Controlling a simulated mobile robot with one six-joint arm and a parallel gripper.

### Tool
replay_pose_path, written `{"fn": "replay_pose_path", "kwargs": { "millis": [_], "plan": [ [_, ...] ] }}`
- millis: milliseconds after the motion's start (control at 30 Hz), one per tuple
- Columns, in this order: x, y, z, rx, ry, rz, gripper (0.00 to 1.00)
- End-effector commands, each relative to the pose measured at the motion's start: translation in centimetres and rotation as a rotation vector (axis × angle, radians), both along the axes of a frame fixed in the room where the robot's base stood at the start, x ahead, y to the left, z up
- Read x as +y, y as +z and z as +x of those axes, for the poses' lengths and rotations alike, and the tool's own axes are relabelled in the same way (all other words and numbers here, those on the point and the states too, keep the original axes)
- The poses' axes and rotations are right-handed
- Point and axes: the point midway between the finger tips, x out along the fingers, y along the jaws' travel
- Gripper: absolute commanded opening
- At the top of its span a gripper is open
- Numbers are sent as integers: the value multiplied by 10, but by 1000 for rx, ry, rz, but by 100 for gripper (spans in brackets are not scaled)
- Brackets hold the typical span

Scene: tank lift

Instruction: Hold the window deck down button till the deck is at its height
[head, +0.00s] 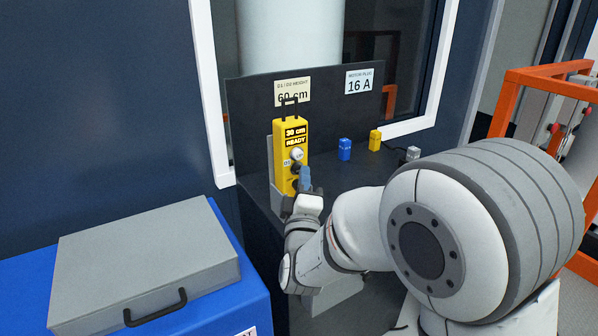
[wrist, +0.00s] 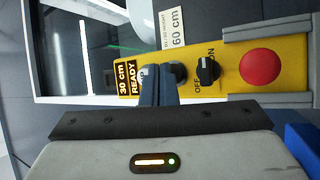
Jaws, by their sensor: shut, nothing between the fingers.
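A yellow control box (head: 283,160) stands upright on the dark shelf; its display reads "30 cm READY" (head: 296,137). A pale round button (head: 297,154) sits below the display, with a dark button under it, partly hidden by my fingers. In the wrist view the box (wrist: 222,85) lies sideways, with a dark button (wrist: 178,73), a black off/on knob (wrist: 208,70) and a red mushroom button (wrist: 260,68). My gripper (head: 305,180) is shut and empty, its blue-grey fingers (wrist: 157,84) in front of the buttons. I cannot tell whether they touch. The window deck is not clearly seen.
A card (head: 292,93) reads "D1 / D2 HEIGHT 60 cm"; another (head: 359,81) reads "16 A". A grey case (head: 145,262) lies on a blue chest at left. An orange frame (head: 512,105) stands at right.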

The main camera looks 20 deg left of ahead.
Motion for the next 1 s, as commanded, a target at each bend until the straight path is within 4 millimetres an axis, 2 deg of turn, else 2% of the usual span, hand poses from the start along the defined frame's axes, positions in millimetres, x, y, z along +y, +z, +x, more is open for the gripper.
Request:
{"fn": "replay_pose_path", "kwargs": {
  "millis": [200, 567, 1000],
  "plan": [
    [-8, -1, -7, -1, 0, 0, 0],
    [-11, -1, -9, 0, -1, 0, 0],
    [-42, -1, -37, 0, -1, 0, 0]
  ]
}}
